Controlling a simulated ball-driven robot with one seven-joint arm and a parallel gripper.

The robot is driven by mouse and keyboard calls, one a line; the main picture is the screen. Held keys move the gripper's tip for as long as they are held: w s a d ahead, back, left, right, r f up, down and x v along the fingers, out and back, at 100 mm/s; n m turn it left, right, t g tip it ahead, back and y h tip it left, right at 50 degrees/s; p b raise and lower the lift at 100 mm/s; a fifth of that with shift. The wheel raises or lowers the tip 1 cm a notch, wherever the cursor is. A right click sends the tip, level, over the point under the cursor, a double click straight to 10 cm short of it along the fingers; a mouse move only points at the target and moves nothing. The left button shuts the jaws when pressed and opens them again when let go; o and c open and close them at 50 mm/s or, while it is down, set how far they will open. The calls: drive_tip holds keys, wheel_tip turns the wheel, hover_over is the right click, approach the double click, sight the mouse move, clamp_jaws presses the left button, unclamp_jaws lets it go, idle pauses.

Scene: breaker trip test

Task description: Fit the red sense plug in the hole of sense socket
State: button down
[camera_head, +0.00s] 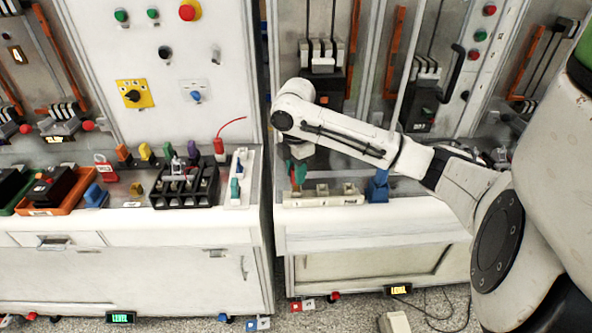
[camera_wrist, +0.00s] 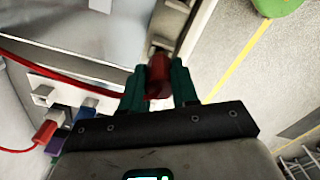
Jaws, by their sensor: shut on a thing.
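My gripper (camera_head: 297,173), with its teal fingers, points down over the left end of a white socket strip on the right bench. In the wrist view the fingers are shut on the red sense plug (camera_wrist: 158,75), and a red cable runs off to the left. The plug also shows as a small red patch between the fingers (camera_head: 300,171) in the head view. The white strip (camera_head: 325,201) has raised pale socket blocks (camera_head: 322,189). The fingers hide its left end, so I cannot tell which block is the sense socket, or whether the plug touches one.
A blue block (camera_head: 378,188) stands at the strip's right end. On the left bench are a second red plug with a curved wire (camera_head: 219,147), a black rack (camera_head: 185,190) and a white strip (camera_head: 238,180). A gap separates the two benches. Breaker panels rise behind.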

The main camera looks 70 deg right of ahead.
drive_tip(key=shift+f, duration=0.35)
drive_tip(key=c, duration=0.8)
unclamp_jaws()
wheel_tip(320, 180, up, 11)
drive_tip(key=shift+f+b, duration=0.1)
drive_tip(key=shift+b, duration=0.7)
